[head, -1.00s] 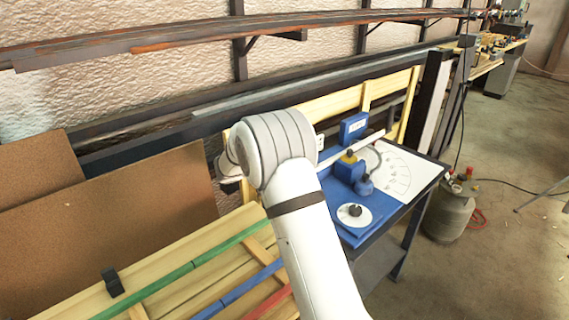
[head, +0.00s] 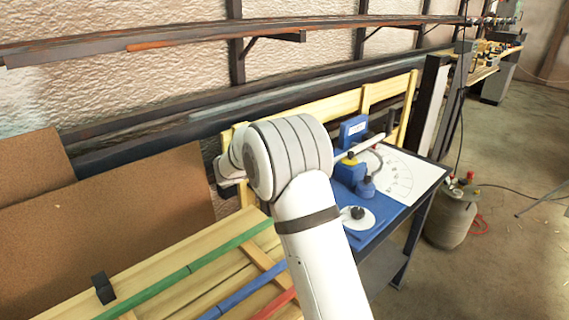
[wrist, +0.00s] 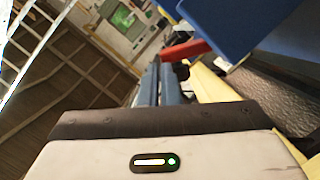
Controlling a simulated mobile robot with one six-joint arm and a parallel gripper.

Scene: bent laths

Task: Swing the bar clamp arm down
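The blue bending fixture stands on a small bench right of my arm in the head view, with a blue upright block (head: 353,130) at its back. A pale bar (head: 359,149), which looks like the clamp arm, slants up to the right across it; its left end is hidden by my arm. In the wrist view my gripper (wrist: 160,72) has its two dark blue-grey fingers close together, with nothing visible between them. A red bar (wrist: 186,50) and a large blue block (wrist: 238,22) show beyond the fingertips, to the right. My arm hides the gripper in the head view.
A white angle chart (head: 405,178) lies on the bench. A slatted wooden table with a green lath (head: 205,262), a blue lath (head: 240,292) and a red lath is in front. Brown boards (head: 120,215) lean at left. A gas bottle (head: 452,212) stands right of the bench.

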